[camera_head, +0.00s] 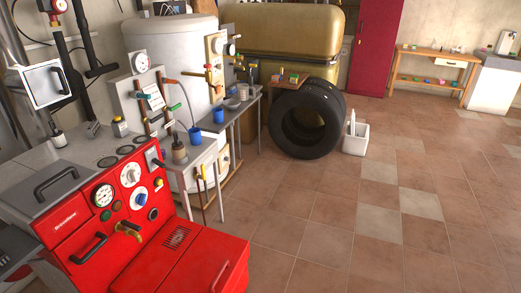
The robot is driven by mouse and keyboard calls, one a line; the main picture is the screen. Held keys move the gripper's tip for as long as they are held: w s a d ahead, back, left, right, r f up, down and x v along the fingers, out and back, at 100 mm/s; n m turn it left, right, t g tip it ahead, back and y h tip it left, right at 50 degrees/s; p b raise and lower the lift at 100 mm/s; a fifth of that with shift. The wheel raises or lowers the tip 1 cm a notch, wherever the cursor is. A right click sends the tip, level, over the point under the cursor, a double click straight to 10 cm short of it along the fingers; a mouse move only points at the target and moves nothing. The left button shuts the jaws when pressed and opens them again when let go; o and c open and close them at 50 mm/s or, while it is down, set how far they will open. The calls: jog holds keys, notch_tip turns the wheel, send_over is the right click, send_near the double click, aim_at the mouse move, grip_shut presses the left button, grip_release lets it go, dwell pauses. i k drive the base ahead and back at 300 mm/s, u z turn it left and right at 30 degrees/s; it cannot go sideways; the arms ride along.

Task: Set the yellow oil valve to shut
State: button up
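The red boiler (150,240) stands at the lower left, with round gauges and knobs on its sloped front. A brass-yellow tap-like handle (128,231) sticks out low on that front. A small yellow lever (202,172) hangs upright on piping beside the narrow table. Another yellow-and-red handle (211,74) sits on a board in front of the white tank. I cannot tell which of these is the oil valve, or whether it is open or shut. My gripper is not in view.
A white tank (178,50) and a golden oil tank (285,40) stand behind. A narrow table (197,157) bears blue cups. A black tire (307,120) and a white bin (356,140) stand on the floor. The tiled floor (350,230) at the right is clear.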

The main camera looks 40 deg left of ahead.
aim_at(203, 177)
jog(key=u, duration=0.1)
jog(key=i, duration=1.65)
jog(key=u, duration=0.8)
jog(key=i, duration=1.2)
jog(key=u, duration=2.05)
jog(key=i, duration=1)
jog(key=u, duration=0.65)
